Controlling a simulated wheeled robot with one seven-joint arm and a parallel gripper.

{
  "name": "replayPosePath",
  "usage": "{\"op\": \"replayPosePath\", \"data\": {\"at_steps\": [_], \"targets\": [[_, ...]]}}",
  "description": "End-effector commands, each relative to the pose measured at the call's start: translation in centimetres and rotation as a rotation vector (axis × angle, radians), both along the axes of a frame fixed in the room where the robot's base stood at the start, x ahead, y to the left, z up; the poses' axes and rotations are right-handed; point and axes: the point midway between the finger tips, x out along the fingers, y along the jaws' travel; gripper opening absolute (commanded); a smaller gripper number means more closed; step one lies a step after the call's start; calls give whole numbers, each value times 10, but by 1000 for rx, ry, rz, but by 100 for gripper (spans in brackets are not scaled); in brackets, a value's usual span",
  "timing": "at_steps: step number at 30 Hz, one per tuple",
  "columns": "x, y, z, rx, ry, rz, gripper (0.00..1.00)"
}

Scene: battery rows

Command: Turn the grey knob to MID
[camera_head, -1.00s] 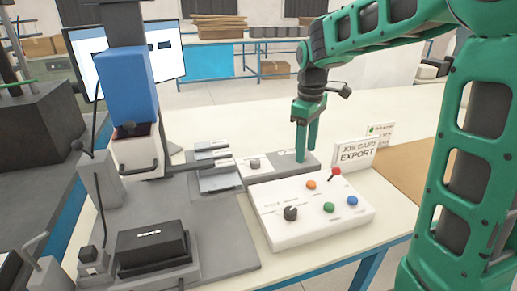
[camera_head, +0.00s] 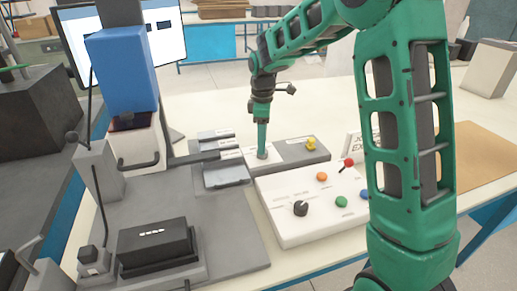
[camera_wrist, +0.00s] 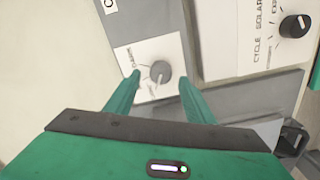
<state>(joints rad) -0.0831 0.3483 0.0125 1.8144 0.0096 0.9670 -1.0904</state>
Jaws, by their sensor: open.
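The grey knob (camera_wrist: 160,72) is round and sits on a small white plate (camera_wrist: 150,50) with printed marks. In the wrist view it lies between the two open green fingers of my gripper (camera_wrist: 160,80), with a gap visible on each side. I cannot tell which mark the knob points to, and the lettering is too small to read fully. In the head view my gripper (camera_head: 262,140) points down over the knob's plate (camera_head: 252,156) and hides most of the knob.
In front stands a white panel (camera_head: 275,225) with a black knob (camera_head: 300,208), coloured buttons and a red lever (camera_head: 346,165). Grey blocks (camera_head: 227,174) stand close on the left. The table behind is clear.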

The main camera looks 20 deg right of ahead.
Motion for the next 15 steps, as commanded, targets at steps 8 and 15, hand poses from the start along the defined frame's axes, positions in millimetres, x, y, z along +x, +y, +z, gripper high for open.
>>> {"op": "replayPosePath", "data": {"at_steps": [8, 15], "targets": [[0, -1, -29, 0, 0, -2, 49], [0, -1, -32, 0, -1, -2, 49]]}}
